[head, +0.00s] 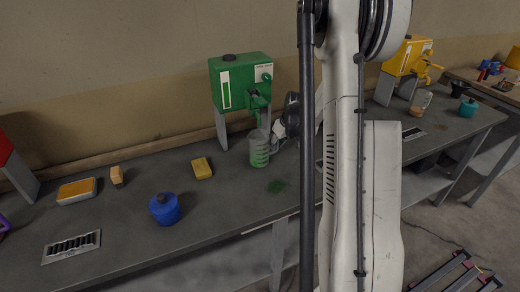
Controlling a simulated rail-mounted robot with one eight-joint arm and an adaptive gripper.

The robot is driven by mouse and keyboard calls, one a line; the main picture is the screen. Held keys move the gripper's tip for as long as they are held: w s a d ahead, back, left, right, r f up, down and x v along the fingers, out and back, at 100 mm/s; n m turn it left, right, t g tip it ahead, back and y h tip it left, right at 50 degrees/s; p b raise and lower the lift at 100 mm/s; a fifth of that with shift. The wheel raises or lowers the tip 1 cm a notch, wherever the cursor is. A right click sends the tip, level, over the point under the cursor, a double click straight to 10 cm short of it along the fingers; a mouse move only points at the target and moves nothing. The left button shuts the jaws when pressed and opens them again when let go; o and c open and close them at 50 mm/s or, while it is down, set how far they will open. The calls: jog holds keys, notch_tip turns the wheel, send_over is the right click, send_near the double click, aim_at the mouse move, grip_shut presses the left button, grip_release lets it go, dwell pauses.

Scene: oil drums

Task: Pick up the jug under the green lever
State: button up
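A clear jug (259,149) with markings and a green tint stands upright on the grey workbench (225,205). It is below the green lever (257,101) of the green dispenser (235,82). My gripper (280,131) is just right of the jug, near its upper part and handle side. My arm hides much of the gripper. I cannot tell whether its fingers touch the jug or are open or shut.
A blue canister (165,209), a yellow sponge (202,168) and a yellow-topped tray (76,190) sit left of the jug. A yellow dispenser (408,56) with another jug (420,102) stands right.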

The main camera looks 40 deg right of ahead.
grip_shut()
jog(key=shift+r, duration=0.2)
jog(key=shift+r, duration=1.45)
jog(key=shift+s+r, duration=0.1)
jog(key=shift+s, duration=0.2)
jog(key=s+b, duration=0.2)
jog(key=s, duration=1.5)
jog(key=shift+a, duration=0.3)
